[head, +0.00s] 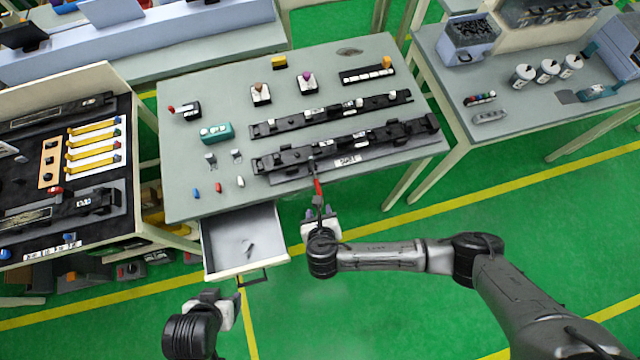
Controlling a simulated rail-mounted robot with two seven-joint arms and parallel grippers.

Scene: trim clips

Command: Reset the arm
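My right gripper (319,212) is at the front edge of the middle table, over the floor just right of the open drawer. A slim tool with a red part (318,187) stands out from between its fingers, with its dark tip over the front black trim strip (345,147). The gripper looks shut on this tool, though the fingers are small in view. Whether the tip touches the strip cannot be told. My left gripper (226,297) is low at the bottom left, in front of the drawer. Its fingers look apart, with nothing between them.
The open drawer (278,240) juts out from the middle table (200,150) and holds a small grey item. A second black strip (330,114), clips and a teal block (216,132) lie on the table. Benches stand left and right. The green floor (400,310) in front is open.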

